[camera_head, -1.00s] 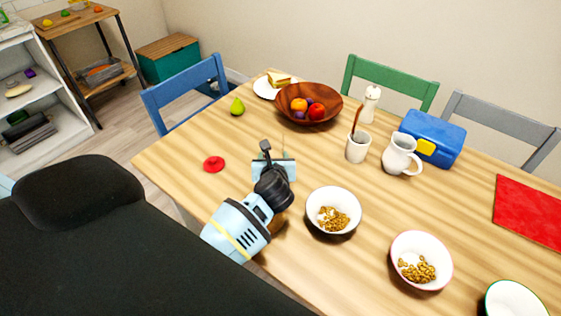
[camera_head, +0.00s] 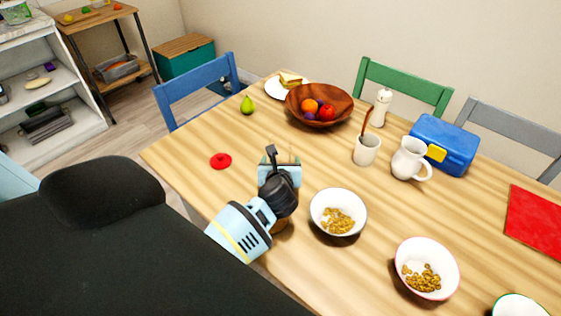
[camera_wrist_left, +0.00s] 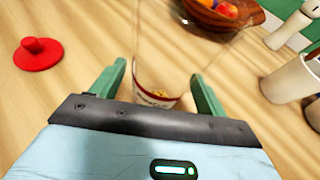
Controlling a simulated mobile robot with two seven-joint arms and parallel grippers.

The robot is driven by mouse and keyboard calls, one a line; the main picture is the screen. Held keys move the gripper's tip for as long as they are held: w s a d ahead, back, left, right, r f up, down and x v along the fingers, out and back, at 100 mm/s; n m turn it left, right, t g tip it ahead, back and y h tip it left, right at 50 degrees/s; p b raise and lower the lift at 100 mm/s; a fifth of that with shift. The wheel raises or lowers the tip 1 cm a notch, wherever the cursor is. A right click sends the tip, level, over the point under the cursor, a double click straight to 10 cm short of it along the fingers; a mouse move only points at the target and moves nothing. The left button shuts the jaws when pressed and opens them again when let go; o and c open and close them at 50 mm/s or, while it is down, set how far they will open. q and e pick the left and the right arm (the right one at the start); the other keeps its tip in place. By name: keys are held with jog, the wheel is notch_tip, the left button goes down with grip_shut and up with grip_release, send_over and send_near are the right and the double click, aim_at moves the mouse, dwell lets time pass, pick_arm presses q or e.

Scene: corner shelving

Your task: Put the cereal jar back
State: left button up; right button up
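The clear cereal jar (camera_wrist_left: 157,97) shows in the left wrist view, with a white and red label and some cereal inside. It is between the two green fingers of my left gripper (camera_wrist_left: 163,86). I cannot tell whether the fingers press on it. In the head view my left gripper (camera_head: 279,168) is low over the near edge of the table, and the jar is hard to make out there. A red knobbed lid (camera_head: 221,161) lies on the table left of the gripper; it also shows in the left wrist view (camera_wrist_left: 38,54). My right gripper is out of view.
A bowl with cereal (camera_head: 338,212) stands just right of the gripper, another (camera_head: 426,268) further right. A fruit bowl (camera_head: 320,104), mug (camera_head: 367,150), pitcher (camera_head: 408,160) and blue lunchbox (camera_head: 444,145) stand farther back. White shelving (camera_head: 60,85) is at the far left.

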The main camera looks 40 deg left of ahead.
pick_arm(q)
jog(key=shift+r, duration=0.3)
jog(key=v, duration=1)
jog(key=shift+s+d+p, duration=0.3)
jog(key=shift+p, duration=0.05)
jog(key=shift+s+d+r, duration=0.25)
jog(key=shift+s, duration=0.2)
